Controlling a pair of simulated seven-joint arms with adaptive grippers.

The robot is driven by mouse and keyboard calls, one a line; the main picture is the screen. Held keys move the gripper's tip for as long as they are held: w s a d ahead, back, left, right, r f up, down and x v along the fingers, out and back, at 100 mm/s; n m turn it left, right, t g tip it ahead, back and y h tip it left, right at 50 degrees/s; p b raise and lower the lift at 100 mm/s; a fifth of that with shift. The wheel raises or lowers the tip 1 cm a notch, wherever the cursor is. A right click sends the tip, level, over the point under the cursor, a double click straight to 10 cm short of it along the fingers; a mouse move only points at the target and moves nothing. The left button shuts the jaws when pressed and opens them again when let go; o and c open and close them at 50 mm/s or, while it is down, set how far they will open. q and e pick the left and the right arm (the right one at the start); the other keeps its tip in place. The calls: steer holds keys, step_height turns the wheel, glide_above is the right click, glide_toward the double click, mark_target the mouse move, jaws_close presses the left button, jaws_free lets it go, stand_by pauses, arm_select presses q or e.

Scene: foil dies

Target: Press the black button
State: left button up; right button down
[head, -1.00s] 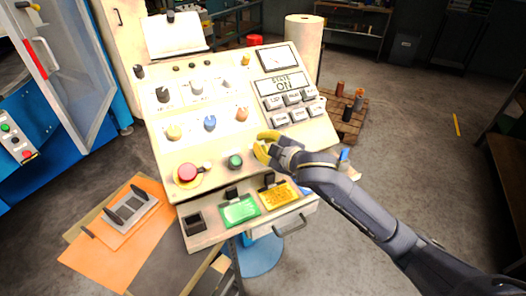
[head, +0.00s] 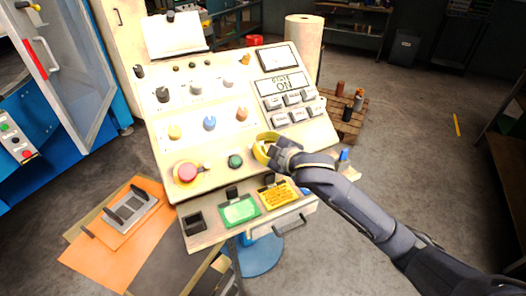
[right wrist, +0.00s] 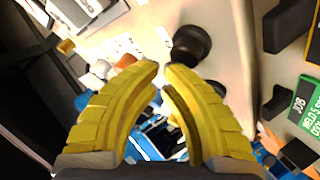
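A dark round button (head: 235,161), dark green in the head view, sits low on the cream control panel (head: 190,127). In the right wrist view a round button (right wrist: 191,45) looks black and stands just beyond the fingertips; it seems to be the same one. My right gripper (head: 259,147) is just right of the dark button in the head view, apart from it. Its yellow fingers (right wrist: 162,70) curve together until the tips almost meet, with nothing seen between them. My left gripper is not in view.
A red mushroom button (head: 187,172) on a yellow base is left of the dark button. Several knobs and grey keys (head: 292,116) fill the panel above. Green (head: 240,210) and yellow (head: 277,195) cards lie on the ledge below.

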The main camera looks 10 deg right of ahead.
steer(key=shift+w+a+f, duration=0.1)
steer(key=shift+w+f, duration=0.15)
steer(key=shift+f, duration=0.2)
stand_by(0.6)
steer(key=shift+r, duration=0.1)
stand_by(0.3)
steer(key=shift+s+r, duration=0.5)
steer(key=shift+r, duration=0.2)
steer(key=shift+s+d+r, duration=0.2)
steer(key=shift+s+r, duration=0.25)
steer(key=shift+r, duration=0.25)
steer(key=shift+s+d+r, duration=0.15)
steer(key=shift+s+r, duration=0.35)
steer(key=shift+r, duration=0.2)
steer(key=shift+s+d+r, duration=0.2)
steer(key=shift+s+r, duration=0.25)
steer(key=shift+r, duration=0.25)
